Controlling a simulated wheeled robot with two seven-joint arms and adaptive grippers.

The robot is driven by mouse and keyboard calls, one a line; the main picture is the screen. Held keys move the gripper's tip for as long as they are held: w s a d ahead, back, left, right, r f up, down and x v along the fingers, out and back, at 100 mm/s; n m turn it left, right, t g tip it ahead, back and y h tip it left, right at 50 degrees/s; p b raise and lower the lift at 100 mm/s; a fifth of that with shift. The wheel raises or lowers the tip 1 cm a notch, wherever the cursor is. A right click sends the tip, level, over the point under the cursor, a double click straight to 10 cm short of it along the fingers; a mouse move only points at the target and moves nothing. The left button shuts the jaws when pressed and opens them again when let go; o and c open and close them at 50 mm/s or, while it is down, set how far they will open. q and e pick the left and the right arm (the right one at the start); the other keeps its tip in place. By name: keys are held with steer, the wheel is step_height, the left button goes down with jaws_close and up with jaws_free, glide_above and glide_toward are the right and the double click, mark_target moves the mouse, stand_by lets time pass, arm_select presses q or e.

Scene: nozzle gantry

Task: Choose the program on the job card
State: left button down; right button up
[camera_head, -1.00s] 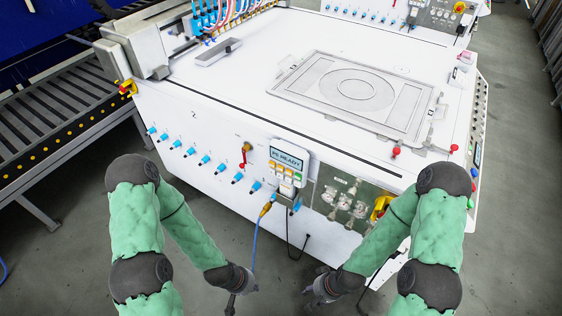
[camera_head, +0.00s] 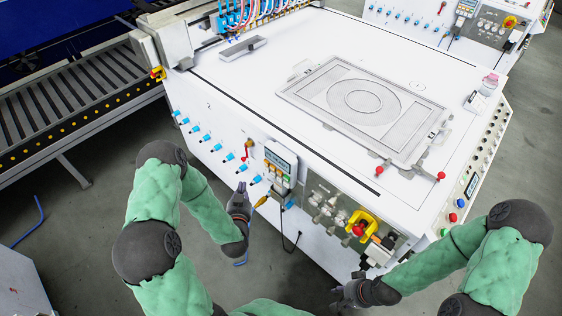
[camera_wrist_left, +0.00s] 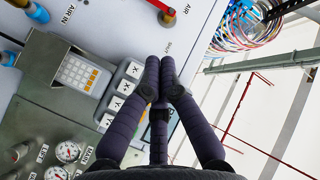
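A control box (camera_head: 281,165) with a small screen and coloured buttons is on the front of the white machine in the head view. Its screen text is too small to read now. The left wrist view shows a keypad (camera_wrist_left: 80,74) with white and orange keys, beside several larger white buttons (camera_wrist_left: 123,88). My left gripper (camera_head: 240,190) is raised beside the front panel, left of the control box. In the left wrist view its fingers (camera_wrist_left: 160,62) meet at the tips, empty, near the white buttons. My right gripper (camera_head: 338,292) hangs low before the machine; its fingers are unclear. I cannot make out a job card.
The white machine table (camera_head: 270,85) carries a flat grey frame (camera_head: 365,107). Blue fittings line its front. A yellow and red switch (camera_head: 361,229) and gauges lie right of the control box. A cable hangs below the box. A roller conveyor (camera_head: 75,95) stands left.

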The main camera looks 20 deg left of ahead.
mark_target(267, 163)
arm_select(q)
steer(key=shift+a+r+y, duration=0.1)
steer(key=shift+r+y, duration=0.2)
steer(key=shift+r, duration=0.3)
steer(key=shift+w, duration=0.1)
steer(key=w+d, duration=0.3)
steer(key=w, duration=0.5)
steer(key=shift+d, duration=0.25)
steer(key=shift+w, duration=0.1)
stand_by(1.1)
steer(key=shift+w+d, duration=0.15)
steer(key=shift+w, duration=0.15)
